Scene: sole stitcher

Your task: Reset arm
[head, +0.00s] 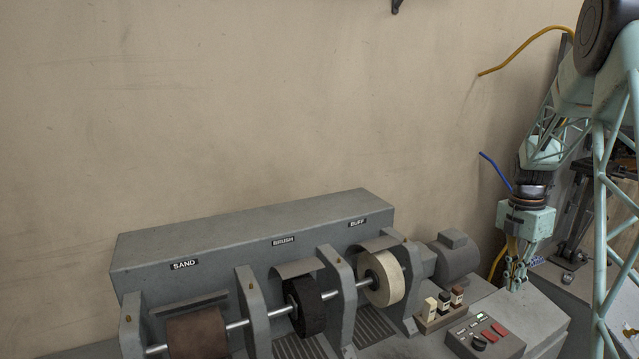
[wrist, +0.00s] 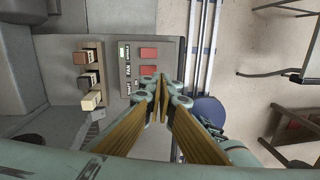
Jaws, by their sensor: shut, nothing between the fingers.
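My gripper (head: 515,278) hangs pointing down at the right of the head view, over the right end of the grey finishing machine (head: 250,235). Its fingers are shut with nothing between them. In the wrist view the closed fingertips (wrist: 162,82) appear in front of the control box (wrist: 150,55) with its red buttons. My arm comes down from the upper right of the head view. The control box (head: 485,336) stands to the lower left of the gripper, apart from it.
The machine carries a sanding wheel (head: 197,335), a dark brush wheel (head: 306,306) and a pale buffing wheel (head: 384,278) on one shaft. A holder (head: 440,318) with small blocks stands beside the control box. Blue-edged rails (wrist: 203,40) run right of it.

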